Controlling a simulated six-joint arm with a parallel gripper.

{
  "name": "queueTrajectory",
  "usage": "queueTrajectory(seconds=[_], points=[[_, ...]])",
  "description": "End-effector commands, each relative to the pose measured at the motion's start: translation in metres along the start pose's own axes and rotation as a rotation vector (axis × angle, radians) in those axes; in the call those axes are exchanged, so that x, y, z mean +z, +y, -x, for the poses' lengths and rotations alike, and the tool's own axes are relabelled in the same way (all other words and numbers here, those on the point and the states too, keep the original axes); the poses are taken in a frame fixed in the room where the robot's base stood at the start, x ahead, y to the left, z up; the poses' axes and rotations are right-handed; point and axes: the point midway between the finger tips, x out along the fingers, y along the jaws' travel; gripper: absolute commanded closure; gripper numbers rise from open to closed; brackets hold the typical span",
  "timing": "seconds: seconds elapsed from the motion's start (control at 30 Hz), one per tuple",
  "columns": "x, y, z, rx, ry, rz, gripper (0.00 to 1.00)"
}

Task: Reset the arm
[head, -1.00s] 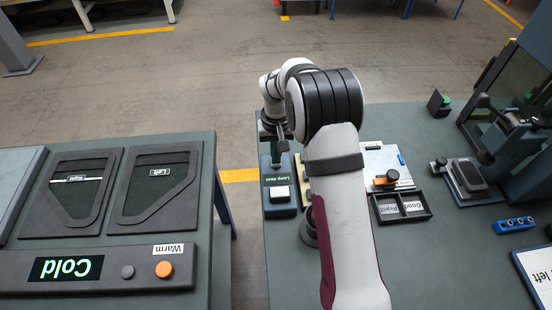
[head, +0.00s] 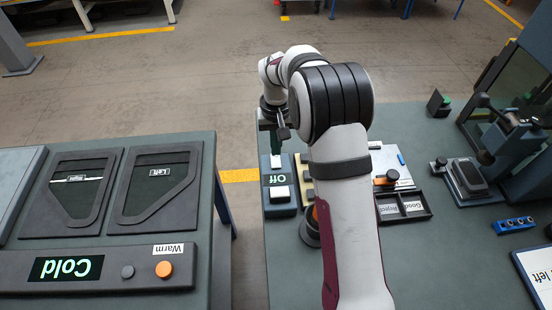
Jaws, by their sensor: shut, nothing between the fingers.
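My gripper (head: 276,145) is at the far left end of the right bench, shut and empty, pointing down. It is over the far end of a small dark blue switch box (head: 281,208). The box has a label panel reading "Off" upside down (head: 277,180) and a white key (head: 280,193) on its near part. A pale patch shows just under my gripper at the box's far end; I cannot tell whether the fingertips touch it. My arm hides part of the bench to the right of the box.
A tray marked Good and Reject (head: 427,212) and a white board (head: 385,160) lie right of my arm. A press (head: 520,140) stands at the far right. The left bench (head: 215,250) holds two dark panels and a box reading "Cold" (head: 66,268). A floor gap separates the benches.

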Motion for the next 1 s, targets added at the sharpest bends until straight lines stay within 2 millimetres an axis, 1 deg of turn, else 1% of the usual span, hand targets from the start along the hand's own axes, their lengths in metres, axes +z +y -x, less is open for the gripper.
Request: queueTrajectory(seconds=[0.1, 0.2, 0.3, 0.67, 0.73, 0.77, 0.83, 0.87, 0.9, 0.93, 0.97, 1.0], points=[[-0.001, 0.000, 0.013, 0.000, 0.001, -0.001, 1.00], [-0.001, 0.000, 0.022, -0.001, 0.002, -0.001, 1.00], [0.000, 0.000, 0.025, 0.000, 0.000, -0.001, 1.00], [0.000, 0.000, 0.025, 0.000, 0.000, -0.001, 1.00], [0.007, 0.002, 0.034, -0.004, 0.001, -0.014, 1.00], [0.015, 0.003, 0.043, -0.008, 0.002, -0.029, 1.00], [0.049, 0.009, 0.075, -0.025, 0.000, -0.085, 1.00], [0.070, 0.012, 0.090, -0.034, -0.002, -0.117, 1.00], [0.103, 0.015, 0.108, -0.050, -0.007, -0.165, 1.00], [0.129, 0.018, 0.120, -0.060, -0.011, -0.200, 1.00], [0.155, 0.020, 0.128, -0.071, -0.015, -0.237, 1.00], [0.189, 0.021, 0.135, -0.086, -0.022, -0.282, 1.00]])
